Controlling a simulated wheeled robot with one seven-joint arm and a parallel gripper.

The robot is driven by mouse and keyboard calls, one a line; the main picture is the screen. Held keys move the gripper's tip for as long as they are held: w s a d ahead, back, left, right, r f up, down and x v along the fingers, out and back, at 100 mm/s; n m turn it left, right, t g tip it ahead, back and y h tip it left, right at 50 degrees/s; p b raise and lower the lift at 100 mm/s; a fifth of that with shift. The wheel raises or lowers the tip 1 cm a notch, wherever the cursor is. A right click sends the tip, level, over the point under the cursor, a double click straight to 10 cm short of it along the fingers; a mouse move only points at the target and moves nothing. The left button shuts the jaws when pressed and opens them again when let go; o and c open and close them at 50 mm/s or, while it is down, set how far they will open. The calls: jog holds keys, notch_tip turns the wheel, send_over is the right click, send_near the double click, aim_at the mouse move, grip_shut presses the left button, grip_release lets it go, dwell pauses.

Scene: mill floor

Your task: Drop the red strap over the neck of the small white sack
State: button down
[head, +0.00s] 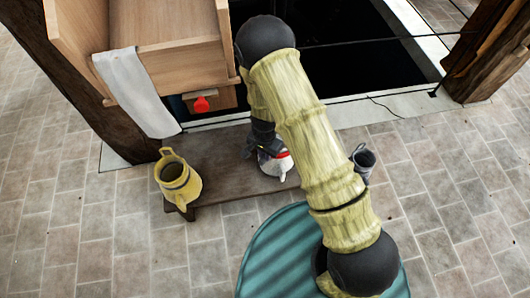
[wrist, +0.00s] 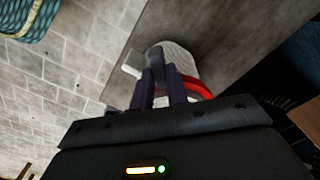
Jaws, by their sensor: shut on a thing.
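The small white sack (head: 284,168) stands on a low brown bench (head: 232,185), partly hidden by my arm in the head view. In the wrist view its pale body (wrist: 183,58) shows just beyond the fingers. The red strap (wrist: 197,88) shows as a curved band beside my fingers, against the near side of the sack. A bit of red strap (head: 283,155) also shows at the sack's top in the head view. My gripper (wrist: 158,70) is shut on the strap, close to the sack. The fingers hide part of the band, so I cannot tell whether it encircles the neck.
A yellow jug (head: 178,182) stands on the bench's left end. A grey mug (head: 363,161) is right of my arm. A wooden chute (head: 165,60) with a white cloth (head: 138,92) over it and a red piece (head: 201,104) below stands behind. A dark pit (head: 340,45) lies beyond.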

jog(key=shift+f+b, duration=0.85)
jog(key=shift+f, duration=0.5)
jog(key=shift+f, duration=0.4)
jog(key=c, duration=1.3)
grip_release()
jog(key=shift+r, duration=0.2)
notch_tip(320, 180, up, 17)
jog(key=p, duration=0.5)
